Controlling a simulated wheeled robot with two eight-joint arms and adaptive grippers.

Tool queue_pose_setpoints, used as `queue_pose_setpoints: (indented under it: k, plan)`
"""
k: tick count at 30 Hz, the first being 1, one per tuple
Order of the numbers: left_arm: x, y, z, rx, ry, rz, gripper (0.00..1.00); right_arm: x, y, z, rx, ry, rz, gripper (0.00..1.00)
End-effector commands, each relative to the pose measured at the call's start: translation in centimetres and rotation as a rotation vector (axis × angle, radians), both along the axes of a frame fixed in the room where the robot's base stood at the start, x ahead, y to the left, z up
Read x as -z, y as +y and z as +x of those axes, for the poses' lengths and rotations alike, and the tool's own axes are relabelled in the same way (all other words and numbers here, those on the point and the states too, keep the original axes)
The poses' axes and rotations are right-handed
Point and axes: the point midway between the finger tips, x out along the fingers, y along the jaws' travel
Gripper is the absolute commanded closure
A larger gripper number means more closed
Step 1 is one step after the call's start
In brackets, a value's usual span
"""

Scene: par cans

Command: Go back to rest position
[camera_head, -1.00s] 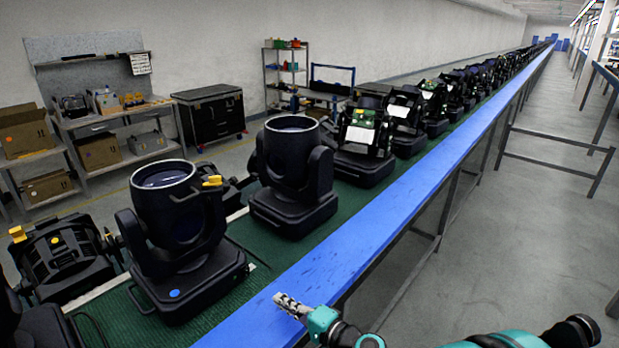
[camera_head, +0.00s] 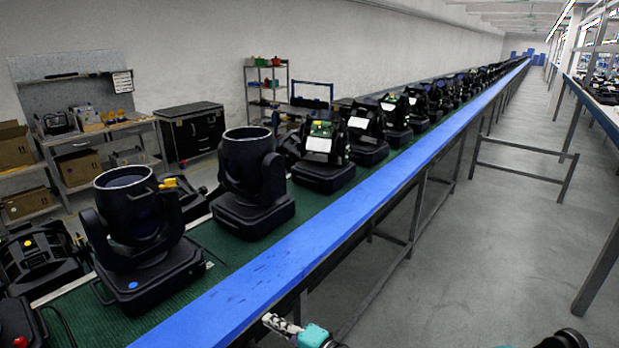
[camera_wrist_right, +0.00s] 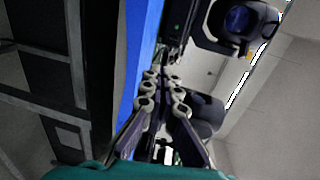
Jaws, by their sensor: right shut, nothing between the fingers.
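My right gripper (camera_head: 280,326) is at the bottom of the head view, beyond the near side of the blue rail (camera_head: 262,283) and low beside it. Its fingers are together and hold nothing. In the right wrist view the closed fingers (camera_wrist_right: 165,75) point away along the rail (camera_wrist_right: 137,50). The nearest black par cans (camera_head: 135,235) and (camera_head: 252,185) stand on the green belt (camera_head: 110,325), apart from the gripper. A par can also shows in the wrist view (camera_wrist_right: 243,22). My left gripper is not in view.
The belt with a long row of lamps runs to the far right. A shelf bench (camera_head: 80,140), a black cabinet (camera_head: 190,133) and a rack (camera_head: 266,85) stand at the wall. Grey floor (camera_head: 470,250) is open on the right, with another bench (camera_head: 600,105) beyond.

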Motion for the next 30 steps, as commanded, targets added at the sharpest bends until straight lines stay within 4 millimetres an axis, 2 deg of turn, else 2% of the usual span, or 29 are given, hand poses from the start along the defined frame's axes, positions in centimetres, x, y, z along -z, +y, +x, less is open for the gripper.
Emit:
queue_pose_setpoints:
  k: [11, 20, 23, 26, 30]
  plan:
    - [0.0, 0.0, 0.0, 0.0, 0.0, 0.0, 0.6, -0.6, -1.9, -1.1, -0.004, -0.037, -0.166, 1.0]
    - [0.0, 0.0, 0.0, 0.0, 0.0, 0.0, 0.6, -0.9, -5.5, -3.3, -0.014, -0.076, -0.422, 1.0]
    - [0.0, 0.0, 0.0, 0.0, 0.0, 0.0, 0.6, -0.9, -7.7, -4.8, -0.022, -0.088, -0.557, 1.0]
    - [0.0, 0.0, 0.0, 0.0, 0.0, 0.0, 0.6, -0.7, -10.9, -7.0, -0.033, -0.096, -0.732, 1.0]
    - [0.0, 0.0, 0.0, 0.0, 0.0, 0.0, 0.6, -0.2, -16.2, -10.7, -0.051, -0.091, -0.988, 1.0]
